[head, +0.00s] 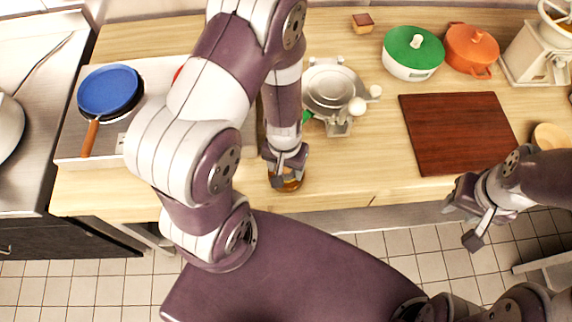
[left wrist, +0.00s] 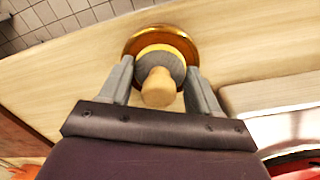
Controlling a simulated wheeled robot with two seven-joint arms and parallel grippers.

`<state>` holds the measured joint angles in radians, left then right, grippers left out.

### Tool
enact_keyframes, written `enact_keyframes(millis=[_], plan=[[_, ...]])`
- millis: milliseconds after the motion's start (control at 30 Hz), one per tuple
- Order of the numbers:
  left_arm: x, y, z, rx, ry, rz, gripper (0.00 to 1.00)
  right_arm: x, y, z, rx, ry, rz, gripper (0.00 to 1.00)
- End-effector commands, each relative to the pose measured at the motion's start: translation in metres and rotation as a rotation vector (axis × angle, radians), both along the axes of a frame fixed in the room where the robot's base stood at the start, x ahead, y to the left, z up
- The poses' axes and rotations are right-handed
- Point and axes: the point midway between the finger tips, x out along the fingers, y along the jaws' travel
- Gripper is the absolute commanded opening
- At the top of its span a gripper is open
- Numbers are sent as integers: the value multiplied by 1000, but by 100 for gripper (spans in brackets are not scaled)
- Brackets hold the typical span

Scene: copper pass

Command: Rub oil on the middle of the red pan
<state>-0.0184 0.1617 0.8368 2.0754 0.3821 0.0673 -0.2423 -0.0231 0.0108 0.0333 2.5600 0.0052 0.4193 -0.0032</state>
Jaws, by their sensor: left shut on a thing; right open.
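The red pan (head: 179,73) is almost wholly hidden behind my left arm in the head view; only a sliver of red shows. A red edge also shows at the bottom right of the left wrist view (left wrist: 296,166). My left gripper (head: 286,172) is low over the counter's front edge. It is shut on a round grey oil dabber with a wooden knob (left wrist: 158,88). The dabber sits over an amber dish (head: 289,185), also seen in the left wrist view (left wrist: 130,44); whether they touch I cannot tell. My right gripper (head: 466,217) is open and empty, in front of the counter.
A blue pan (head: 108,90) sits on the hob (head: 72,140) at left. A silver press (head: 334,88) stands behind my left gripper. A dark red board (head: 456,132), a green-lidded pot (head: 412,55) and an orange pot (head: 470,50) are at right. Bare counter lies between press and board.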

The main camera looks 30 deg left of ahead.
Motion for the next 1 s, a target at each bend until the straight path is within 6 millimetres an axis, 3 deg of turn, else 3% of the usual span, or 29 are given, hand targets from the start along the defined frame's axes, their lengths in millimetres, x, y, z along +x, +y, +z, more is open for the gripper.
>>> enact_keyframes(millis=[267, 800, 1000], plan=[[-2, 0, 4, 0, 5, 0, 38, 0, 0, 5, 0, 0, 0, 43], [-1, 0, 65, 0, 2, 0, 38, 0, 0, 63, 0, 0, 0, 43], [-1, 0, 70, 0, 2, 0, 38, 0, 0, 68, 0, 0, 0, 43]])
